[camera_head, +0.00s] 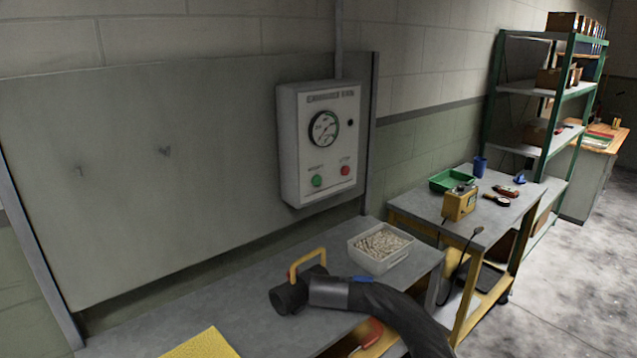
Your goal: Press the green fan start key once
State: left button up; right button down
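The green start key (317,181) is a round button at the lower left of a light grey control box (293,150) mounted on the wall panel. A red button (345,170) sits to its right. A round dial gauge (323,129) is above them, with a small black knob (350,122) beside it. The labels are too blurred to read surely. Nothing covers the green key. Neither of my grippers is in view.
Below the box, a grey bench (250,325) holds a black hose (385,303) with a yellow handle (306,261), a white bin (373,262) of small pieces and a yellow mat (201,345). A second table (470,215) and green shelving (493,90) stand right. Air before the box is clear.

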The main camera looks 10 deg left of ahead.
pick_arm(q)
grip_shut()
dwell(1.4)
